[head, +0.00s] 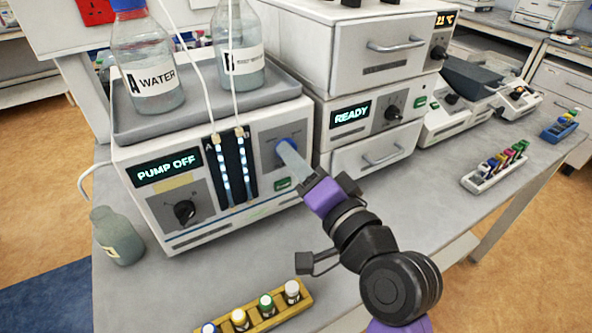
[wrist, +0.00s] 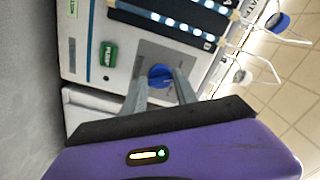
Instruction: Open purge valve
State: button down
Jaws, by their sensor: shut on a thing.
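The purge valve is a round blue knob (wrist: 160,76) on a grey panel of the pump unit (head: 150,215), seen between my fingers in the wrist view. The pump's display (head: 163,166) reads "PUMP OFF".
A water bottle (head: 150,70) and a second bottle (head: 240,62) stand on the pump's top tray. A capped-vial rack (head: 262,318) lies on the bench in front. A small bottle (head: 117,240) stands at left. A unit reading "READY" (head: 350,115) is at right.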

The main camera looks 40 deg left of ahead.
jog(key=shift+f+n+b, duration=0.25)
jog(key=shift+n+b, duration=0.55)
jog(key=shift+n, duration=0.8)
jog(key=c, duration=0.9)
grip_release()
jog(key=shift+c, duration=0.2)
jog(key=shift+r, duration=0.15)
jog(key=v, duration=0.7)
jog(key=shift+d+b, duration=0.4)
jog(key=shift+s, duration=0.15)
